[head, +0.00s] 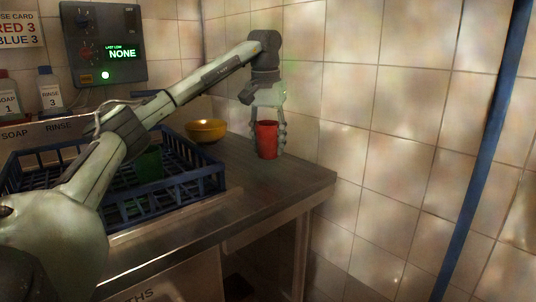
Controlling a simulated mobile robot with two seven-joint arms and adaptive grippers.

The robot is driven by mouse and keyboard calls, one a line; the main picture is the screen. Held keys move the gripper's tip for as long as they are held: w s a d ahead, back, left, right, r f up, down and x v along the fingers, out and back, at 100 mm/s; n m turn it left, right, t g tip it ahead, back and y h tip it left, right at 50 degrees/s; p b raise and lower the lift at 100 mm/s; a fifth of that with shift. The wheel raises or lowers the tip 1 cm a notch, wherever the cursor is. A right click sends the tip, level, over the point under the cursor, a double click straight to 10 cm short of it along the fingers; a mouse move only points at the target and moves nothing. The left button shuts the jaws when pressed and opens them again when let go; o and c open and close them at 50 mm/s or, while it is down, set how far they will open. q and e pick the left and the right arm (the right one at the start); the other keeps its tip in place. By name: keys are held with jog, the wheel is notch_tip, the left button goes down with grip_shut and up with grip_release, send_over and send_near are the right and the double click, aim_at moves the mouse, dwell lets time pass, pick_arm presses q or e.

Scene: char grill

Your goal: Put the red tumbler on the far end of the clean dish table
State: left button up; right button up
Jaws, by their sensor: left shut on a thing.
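The red tumbler (267,141) is upright at the far right part of the metal dish table (290,180), close to the tiled wall. Its base appears to be at the table top; I cannot tell whether it rests there or hangs just above. My left gripper (268,125) reaches down from above with its fingers on both sides of the tumbler and is shut on it. My right gripper is not in the head view.
A blue dish rack (205,186) stands left of the tumbler, with a green item (149,163) in it. A yellow bowl (206,131) sits behind the rack. Bare table lies in front of the tumbler. A control box (104,45) and soap bottles (50,89) are at the back left.

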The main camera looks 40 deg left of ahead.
aim_at(268, 154)
pick_arm(q)
jog(key=shift+f, duration=1.6)
jog(key=shift+f, duration=0.2)
jog(key=o, duration=1.2)
jog(key=shift+r, duration=0.15)
jog(key=r, duration=0.4)
jog(key=s+r, duration=0.1)
jog(key=r, duration=0.7)
jog(key=shift+s+d, duration=0.2)
jog(key=shift+d, duration=0.1)
